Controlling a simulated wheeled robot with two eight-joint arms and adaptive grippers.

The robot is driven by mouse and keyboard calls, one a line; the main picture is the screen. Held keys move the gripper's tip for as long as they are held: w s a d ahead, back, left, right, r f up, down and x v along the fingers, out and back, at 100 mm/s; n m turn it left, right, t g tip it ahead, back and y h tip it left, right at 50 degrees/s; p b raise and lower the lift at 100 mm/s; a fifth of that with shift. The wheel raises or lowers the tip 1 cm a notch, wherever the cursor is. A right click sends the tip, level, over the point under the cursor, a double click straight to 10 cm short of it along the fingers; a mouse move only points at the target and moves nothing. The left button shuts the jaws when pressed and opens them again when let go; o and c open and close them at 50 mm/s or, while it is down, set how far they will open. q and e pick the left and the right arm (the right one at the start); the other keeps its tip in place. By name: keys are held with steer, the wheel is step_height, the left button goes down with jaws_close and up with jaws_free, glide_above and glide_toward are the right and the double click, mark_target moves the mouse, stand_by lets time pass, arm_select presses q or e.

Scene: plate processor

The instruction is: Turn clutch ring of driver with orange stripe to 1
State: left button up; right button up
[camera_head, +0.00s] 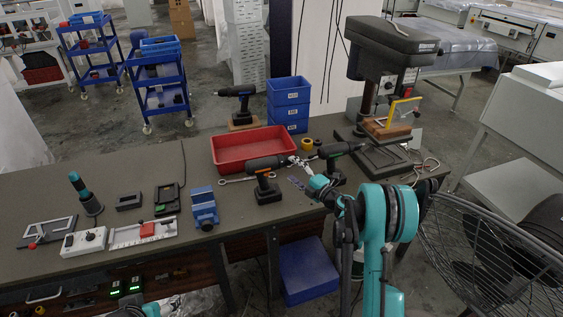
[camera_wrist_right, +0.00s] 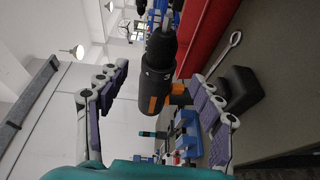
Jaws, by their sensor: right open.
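The black driver with an orange stripe (camera_head: 266,180) stands upright on its battery on the bench. In the right wrist view this driver (camera_wrist_right: 157,98) lies lengthwise between my fingers, its chuck pointing away and its orange band toward me. My right gripper (camera_head: 303,166) is at the right end of the driver. In the wrist view the right gripper's fingers (camera_wrist_right: 160,78) are spread, with gaps on both sides of the driver. The clutch ring shows ahead of the body, but its marking is too small to read. My left gripper (camera_head: 168,303) is partly visible at the bottom edge; its fingers are unclear.
A second driver (camera_head: 335,158) stands to the right, close to my right arm. A third driver (camera_head: 240,104) stands behind the red tray (camera_head: 252,149). A wrench (camera_head: 234,181) lies beside the orange-striped driver. A blue vise (camera_head: 204,207) is to the left. A drill press (camera_head: 385,70) stands at the right.

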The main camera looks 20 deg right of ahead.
mark_target(285, 164)
steer(key=b+x, duration=0.1)
steer(key=x, duration=0.5)
steer(key=shift+w+a+f+b, duration=0.1)
steer(key=shift+a+f+b, duration=0.05)
steer(key=shift+b, duration=0.15)
steer(key=shift+w+a, duration=0.2)
steer(key=shift+w, duration=0.3)
steer(key=shift+c, duration=0.4)
steer(key=c, duration=1.1)
